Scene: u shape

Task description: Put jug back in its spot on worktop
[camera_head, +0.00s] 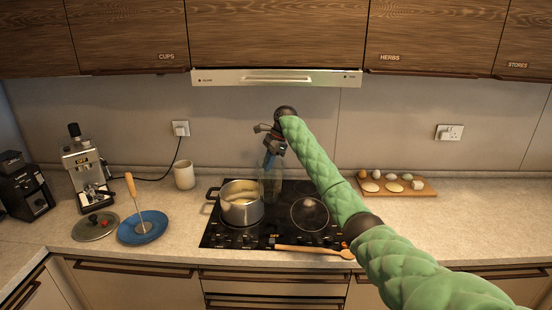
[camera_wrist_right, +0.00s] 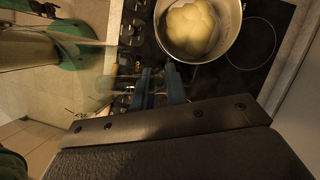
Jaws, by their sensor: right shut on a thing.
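The jug (camera_head: 271,184) looks like clear glass and is hard to make out in the head view. It is just right of the steel pot, over the black hob; I cannot tell whether its base touches the hob. My right gripper (camera_head: 269,162) comes down from above with its blue fingers shut on the jug's upper part. In the right wrist view the blue fingers (camera_wrist_right: 160,88) show beside the pot, and the jug is too faint to outline. The worktop (camera_head: 400,215) runs on both sides of the hob. My left gripper is not in view.
The steel pot (camera_head: 241,204) with pale contents stands on the hob (camera_head: 225,236).

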